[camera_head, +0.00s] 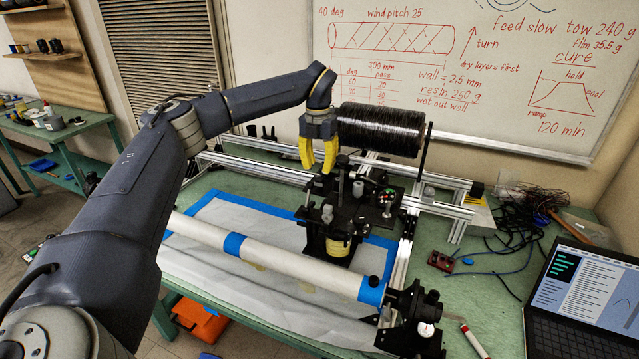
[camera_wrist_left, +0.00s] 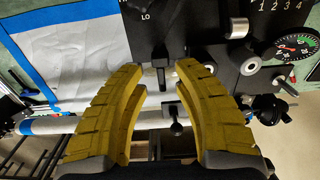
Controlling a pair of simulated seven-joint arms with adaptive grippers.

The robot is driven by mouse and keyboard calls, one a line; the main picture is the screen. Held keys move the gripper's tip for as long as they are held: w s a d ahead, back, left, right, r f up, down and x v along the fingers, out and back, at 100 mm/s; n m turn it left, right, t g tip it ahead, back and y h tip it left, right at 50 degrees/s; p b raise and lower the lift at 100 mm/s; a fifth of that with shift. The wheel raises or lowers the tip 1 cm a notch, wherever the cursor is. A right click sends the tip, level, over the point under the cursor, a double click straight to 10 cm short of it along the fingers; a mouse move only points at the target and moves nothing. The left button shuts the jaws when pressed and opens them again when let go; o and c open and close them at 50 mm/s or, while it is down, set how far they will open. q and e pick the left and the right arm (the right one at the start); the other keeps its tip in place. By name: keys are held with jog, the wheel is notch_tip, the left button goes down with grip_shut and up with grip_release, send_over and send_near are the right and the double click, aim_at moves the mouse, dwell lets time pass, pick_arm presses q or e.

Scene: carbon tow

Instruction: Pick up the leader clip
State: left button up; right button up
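My left gripper (camera_head: 317,168) has two yellow fingers, spread apart with nothing between them. It hangs above the back of the black carriage (camera_head: 367,212) on the winding machine. In the left wrist view the open left gripper (camera_wrist_left: 163,72) faces a black plate and a thin black post (camera_wrist_left: 160,62). A small black T-shaped part (camera_wrist_left: 176,127) shows between the fingers, apart from both. It may be the leader clip, but I cannot tell for certain. My right gripper is not in view.
A black tow spool (camera_head: 380,129) is close right of the gripper. A white tube (camera_head: 285,256) with blue tape crosses in front. Aluminium rails (camera_head: 258,171) frame the machine. A laptop (camera_head: 585,300) and tangled cables (camera_head: 525,215) are at the right.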

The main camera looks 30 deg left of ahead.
aim_at(319, 178)
pick_arm(q)
jog(key=shift+f, duration=2.7)
jog(key=c, duration=0.6)
